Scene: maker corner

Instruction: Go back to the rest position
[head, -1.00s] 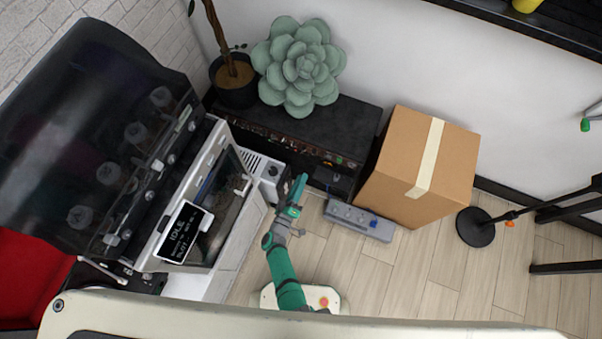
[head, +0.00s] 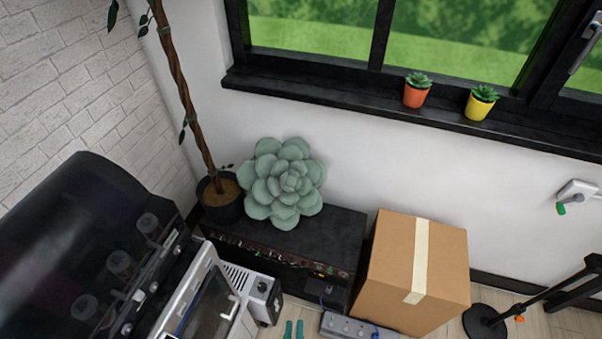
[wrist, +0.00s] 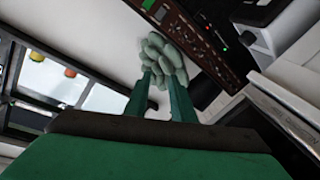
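My gripper (head: 294,329) shows only as two green fingertips at the bottom edge of the head view, in front of the black cabinet. The rest of my arm is out of that picture. In the wrist view my gripper (wrist: 160,80) has its two green fingers apart, with nothing held between them. A pale green succulent-shaped cushion (wrist: 166,53) shows beyond the fingertips, at a distance.
The cushion (head: 285,184) rests on a black cabinet (head: 325,232) beside a potted plant (head: 222,207). A cardboard box (head: 395,262) and grey power strip (head: 345,326) are right. A machine with a dark lid (head: 80,250) stands left. Window above.

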